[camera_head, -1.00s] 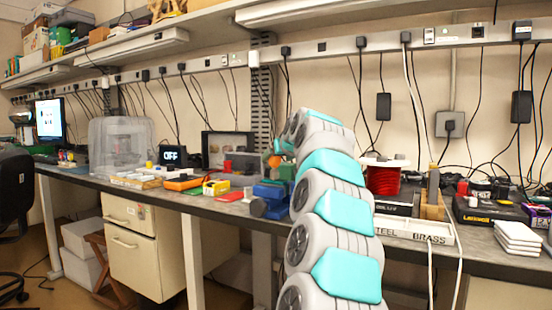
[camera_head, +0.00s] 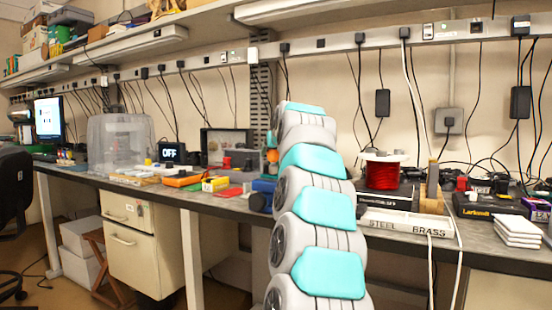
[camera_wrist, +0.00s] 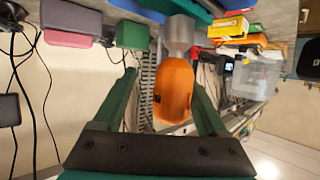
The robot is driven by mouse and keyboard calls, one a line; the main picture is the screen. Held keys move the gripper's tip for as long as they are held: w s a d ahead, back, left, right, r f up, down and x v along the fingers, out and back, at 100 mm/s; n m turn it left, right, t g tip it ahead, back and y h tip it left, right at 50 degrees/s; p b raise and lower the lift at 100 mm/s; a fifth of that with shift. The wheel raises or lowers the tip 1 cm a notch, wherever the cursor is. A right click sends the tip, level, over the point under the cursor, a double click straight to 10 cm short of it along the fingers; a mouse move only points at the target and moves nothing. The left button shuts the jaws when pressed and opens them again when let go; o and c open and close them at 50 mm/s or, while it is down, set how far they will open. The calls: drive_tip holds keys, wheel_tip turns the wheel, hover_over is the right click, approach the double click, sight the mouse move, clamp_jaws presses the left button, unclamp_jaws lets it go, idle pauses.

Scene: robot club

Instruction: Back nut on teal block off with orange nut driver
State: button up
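The orange nut driver handle (camera_wrist: 173,90) shows large in the wrist view between the two green fingers of my gripper (camera_wrist: 165,92). A gap shows between the left finger and the handle; the right finger is close beside it, and contact cannot be told. A grey part (camera_wrist: 179,34) lies at the handle's far end. In the head view a small orange patch (camera_head: 272,155) shows left of my arm, above a blue object (camera_head: 264,186) on the bench. I cannot clearly pick out the teal block or its nut; my arm may hide them.
The wrist view is upside down. A red spool (camera_head: 382,176) and a white tray marked STEEL and BRASS (camera_head: 405,222) are right of my arm. A yellow box (camera_head: 215,184), a red flat piece (camera_head: 229,193) and a clear-sided machine (camera_head: 120,148) stand left along the bench.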

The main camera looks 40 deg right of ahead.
drive_tip(key=shift+w+f+m+g+h+b, duration=0.1)
drive_tip(key=shift+f+m+g+h+b, duration=0.1)
drive_tip(key=shift+m+g+h+b, duration=0.65)
drive_tip(key=shift+r+m+g+h, duration=0.2)
drive_tip(key=shift+m+g+h, duration=0.25)
drive_tip(key=shift+m+h, duration=0.65)
drive_tip(key=shift+m+g+h, duration=0.25)
drive_tip(key=shift+m+g, duration=0.1)
drive_tip(key=shift+g, duration=0.15)
clamp_jaws()
drive_tip(key=shift+f, duration=0.15)
